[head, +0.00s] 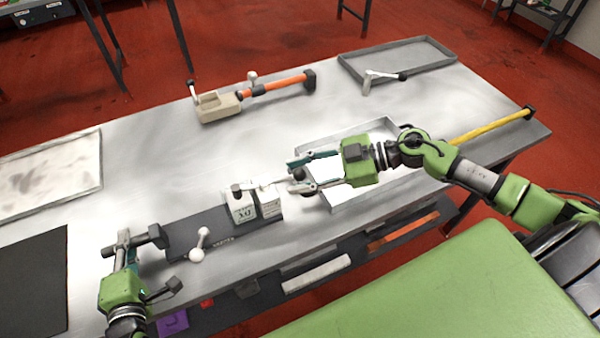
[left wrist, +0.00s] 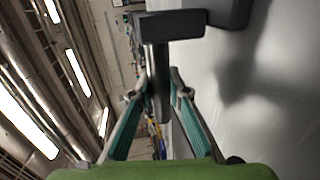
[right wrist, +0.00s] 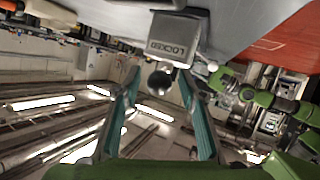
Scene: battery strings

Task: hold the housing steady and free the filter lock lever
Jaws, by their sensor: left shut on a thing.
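The dark grey housing (head: 224,234) lies along the table's near edge, with two white labelled blocks (head: 242,208) at its right part. My left gripper (head: 126,252) is shut on a metal bar handle at the housing's left end; the bar (left wrist: 158,75) sits between the fingers in the left wrist view. A pale lever (head: 262,183) reaches from the blocks toward my right gripper (head: 304,172). In the right wrist view a round lever end (right wrist: 160,80) lies between the open fingers, apart from both, below a grey block (right wrist: 174,38) with lettering like "LOCKED".
A short lever with a white ball (head: 198,254) stands on the housing's left part. An empty grey tray (head: 345,202) lies under my right gripper. A beige tool with an orange handle (head: 218,106), another tray (head: 420,52) and a yellow bar (head: 490,126) lie farther off. The table's middle is clear.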

